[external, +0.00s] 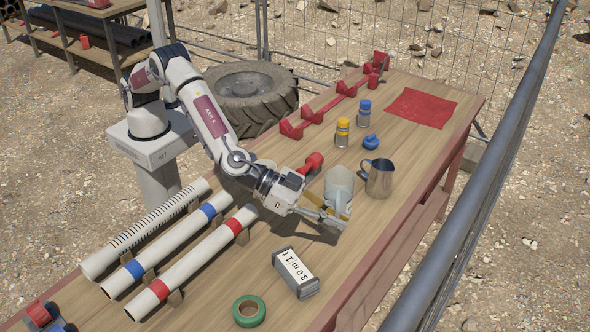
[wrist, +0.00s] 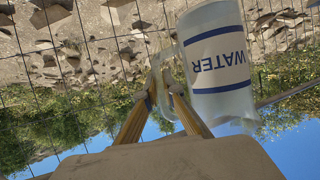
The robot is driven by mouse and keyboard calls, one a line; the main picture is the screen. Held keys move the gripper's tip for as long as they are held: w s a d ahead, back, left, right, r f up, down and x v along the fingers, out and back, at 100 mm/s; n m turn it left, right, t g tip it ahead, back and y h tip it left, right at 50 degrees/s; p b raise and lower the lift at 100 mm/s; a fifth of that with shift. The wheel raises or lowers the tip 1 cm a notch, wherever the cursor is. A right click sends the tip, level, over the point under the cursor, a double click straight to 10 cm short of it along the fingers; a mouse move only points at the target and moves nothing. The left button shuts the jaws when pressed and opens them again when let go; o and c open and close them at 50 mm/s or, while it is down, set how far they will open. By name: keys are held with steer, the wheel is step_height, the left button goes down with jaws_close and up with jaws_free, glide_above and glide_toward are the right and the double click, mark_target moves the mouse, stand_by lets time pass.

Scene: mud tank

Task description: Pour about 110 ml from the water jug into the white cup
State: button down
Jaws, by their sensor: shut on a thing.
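The water jug (external: 339,186) is pale and translucent, near the table's right edge in the external view. In the wrist view the jug (wrist: 220,72) shows blue bands and the word WATER upside down, as that picture is inverted. My gripper (external: 338,216) is shut on the jug's handle, with the fingers (wrist: 162,88) meeting there in the wrist view. The jug looks close to upright, slightly tilted at most. Its height above the table and its water level are unclear. I cannot make out a separate white cup; the jug and gripper may hide it.
A steel mug (external: 379,178) stands just right of the jug. A blue stopper-like object (external: 370,142), yellow-topped jar (external: 342,132) and blue-topped jar (external: 364,113) stand behind. A labelled grey block (external: 295,273) and green tape roll (external: 249,311) lie in front; pipes (external: 190,262) lie left.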

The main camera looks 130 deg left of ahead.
steer(key=a+n+y, duration=0.1)
steer(key=s+a+f+n+g+y, duration=0.1)
steer(key=shift+s+a+y, duration=0.1)
steer(key=shift+a+y, duration=0.1)
steer(key=shift+y, duration=0.1)
steer(key=s+a+f+n+g+y, duration=0.5)
steer(key=s+a+f+n+g, duration=0.1)
steer(key=s, duration=0.6)
step_height(320, 180, down, 3)
steer(key=shift+s+a+r+n+g+y, duration=0.2)
steer(key=shift+a+n+g+y, duration=0.15)
steer(key=shift+a+n, duration=0.6)
steer(key=shift+w, duration=0.1)
steer(key=s+a+r+n+t+y, duration=0.1)
steer(key=s+r+n+t, duration=0.4)
steer(key=s+r+n, duration=0.1)
steer(key=shift+s+r+n, duration=0.25)
steer(key=shift+r+n, duration=0.6)
steer(key=shift+r, duration=0.05)
